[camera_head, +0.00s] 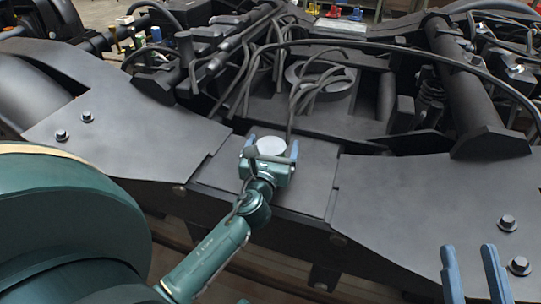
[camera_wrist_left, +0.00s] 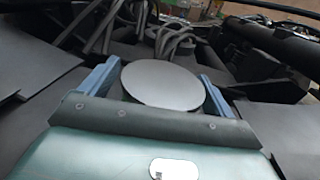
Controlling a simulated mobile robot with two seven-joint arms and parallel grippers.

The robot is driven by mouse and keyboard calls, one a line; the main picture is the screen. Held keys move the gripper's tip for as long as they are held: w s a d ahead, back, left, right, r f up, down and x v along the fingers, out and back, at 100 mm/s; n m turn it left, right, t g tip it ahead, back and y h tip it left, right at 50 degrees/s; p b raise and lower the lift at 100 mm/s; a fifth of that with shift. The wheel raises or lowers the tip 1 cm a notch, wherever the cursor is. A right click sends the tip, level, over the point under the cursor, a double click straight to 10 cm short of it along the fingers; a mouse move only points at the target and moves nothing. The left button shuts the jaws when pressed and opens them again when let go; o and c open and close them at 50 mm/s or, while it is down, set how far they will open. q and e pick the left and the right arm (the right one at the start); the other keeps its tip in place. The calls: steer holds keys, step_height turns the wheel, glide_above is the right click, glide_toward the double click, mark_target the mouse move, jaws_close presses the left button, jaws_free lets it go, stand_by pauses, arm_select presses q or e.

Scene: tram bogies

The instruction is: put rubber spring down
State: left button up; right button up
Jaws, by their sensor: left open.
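The rubber spring (camera_head: 271,145) shows as a round piece with a flat light-grey top. It stands upright on the dark flat plate (camera_head: 318,178) in the middle of the bogie frame. It also shows in the left wrist view (camera_wrist_left: 162,84), where its lower body is mostly hidden by my gripper. My left gripper (camera_head: 272,147) is open, with one blue finger on each side of the spring. In the left wrist view the fingers (camera_wrist_left: 160,74) look apart from its edge. My right gripper (camera_head: 468,252) is open and empty at the bottom right.
Dark bogie side plates with bolts (camera_head: 508,222) lie left and right. Hoses (camera_head: 300,88) and a ring-shaped part (camera_head: 322,80) are behind the spring. A thick cable arches across above. Coloured items (camera_head: 333,12) stand on the floor far behind.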

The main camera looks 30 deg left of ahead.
arm_select(q)
steer(key=shift+c, duration=0.4)
steer(key=c, duration=1.2)
steer(key=shift+r, duration=0.1)
steer(key=shift+c, duration=1)
